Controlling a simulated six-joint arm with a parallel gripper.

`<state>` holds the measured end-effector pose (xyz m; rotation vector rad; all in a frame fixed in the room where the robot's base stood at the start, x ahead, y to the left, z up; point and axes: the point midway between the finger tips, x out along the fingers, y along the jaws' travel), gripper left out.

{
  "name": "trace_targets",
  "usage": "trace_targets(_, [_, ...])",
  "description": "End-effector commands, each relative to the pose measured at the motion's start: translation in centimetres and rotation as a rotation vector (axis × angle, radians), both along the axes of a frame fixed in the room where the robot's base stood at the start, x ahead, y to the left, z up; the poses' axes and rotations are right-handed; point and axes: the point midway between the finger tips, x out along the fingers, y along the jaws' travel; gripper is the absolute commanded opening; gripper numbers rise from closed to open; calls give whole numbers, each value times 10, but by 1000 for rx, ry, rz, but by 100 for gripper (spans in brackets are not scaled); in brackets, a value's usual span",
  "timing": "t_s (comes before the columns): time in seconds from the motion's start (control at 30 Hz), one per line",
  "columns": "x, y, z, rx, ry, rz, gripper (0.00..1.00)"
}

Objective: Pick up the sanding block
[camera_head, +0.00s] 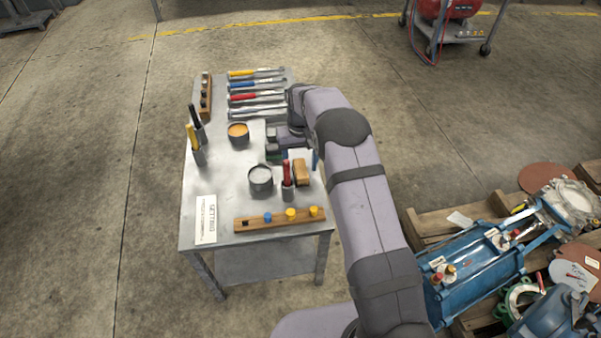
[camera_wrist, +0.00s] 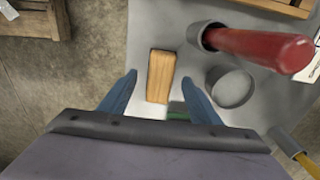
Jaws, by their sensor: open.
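The sanding block appears to be the tan wooden block (camera_head: 302,172) near the right edge of the metal table (camera_head: 222,183). The wrist view shows it (camera_wrist: 160,72) as an upright rectangle in the picture. My gripper (camera_wrist: 160,79) is open, its two blue fingers pointing toward the block. The block shows between the fingertips with a gap on each side; I cannot tell the height between them.
A red-handled tool in a grey cup (camera_head: 288,190) stands close beside the block, also in the wrist view (camera_wrist: 262,45). A grey tin (camera_head: 260,180) is left of it. A green item (camera_head: 273,153) lies nearby. A wooden rack with knobs (camera_head: 280,219) lies at the front edge.

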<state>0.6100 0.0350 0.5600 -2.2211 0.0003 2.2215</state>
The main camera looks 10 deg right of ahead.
Motion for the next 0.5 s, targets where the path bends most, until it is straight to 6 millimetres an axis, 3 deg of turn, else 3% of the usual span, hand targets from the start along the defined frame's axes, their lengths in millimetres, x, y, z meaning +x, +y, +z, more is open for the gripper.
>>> trace_targets(0.13, [-1, 0, -19, 0, 1, 0, 57])
trace_targets(0.43, [0, 0, -23, 0, 0, 0, 57])
trace_targets(0.5, [0, 0, -23, 0, 0, 0, 43])
